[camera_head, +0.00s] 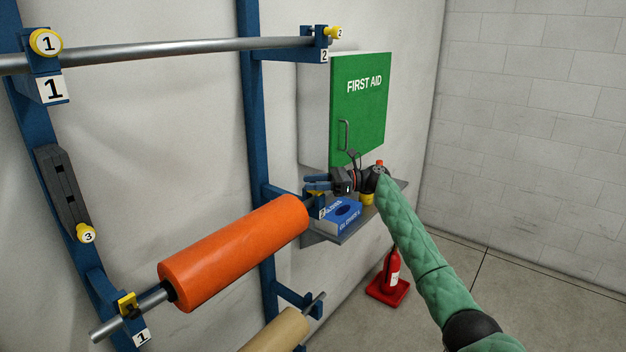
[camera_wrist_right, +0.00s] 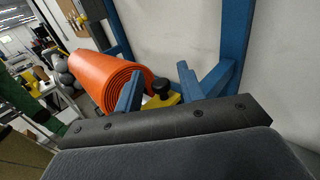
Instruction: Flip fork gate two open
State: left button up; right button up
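My right gripper (camera_head: 318,186) is at the right end of the orange roll's bar, by the right blue post. In the wrist view its two blue fingers (camera_wrist_right: 160,88) are apart, with a black knob (camera_wrist_right: 162,87) on a yellow gate (camera_wrist_right: 165,100) showing between them. I cannot tell whether they touch it. In the head view this yellow gate (camera_head: 316,194) is mostly hidden by the gripper, and no number on it is readable. A yellow gate (camera_head: 128,304) sits at the bar's left end, above a label 1. My left gripper is not in view.
The orange roll (camera_head: 232,254) hangs below an upper bar (camera_head: 180,48) whose right holder (camera_head: 318,46) is labelled 2. A shelf (camera_head: 340,234) with a blue box (camera_head: 337,216) lies under my gripper.

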jog(key=shift+a, duration=0.15)
grip_shut()
